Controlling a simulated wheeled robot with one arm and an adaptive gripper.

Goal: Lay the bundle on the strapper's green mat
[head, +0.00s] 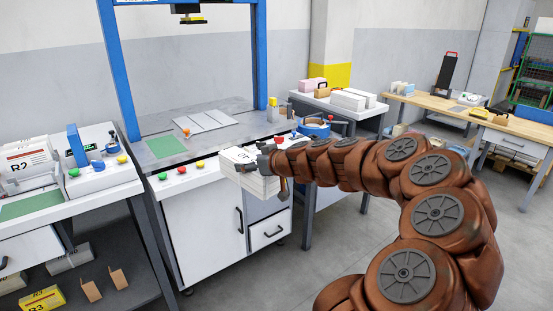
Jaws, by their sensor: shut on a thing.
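My gripper (268,160) is shut on a white paper bundle (256,184). It holds the bundle in front of the strapper's front edge, to the right of its coloured buttons. The strapper has a grey metal top (235,128) under a blue frame (118,65). A green mat (165,147) lies flat at the left of this top and looks bare. The bundle is apart from the mat, to its right and nearer to me. My gripper's fingers partly hide the bundle's upper right side.
A white ribbed panel (205,121) and an orange knob (187,132) are right of the mat. Red, yellow and green buttons (181,170) line the front. A left bench holds another green mat (32,204). A right table (345,108) carries white stacks.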

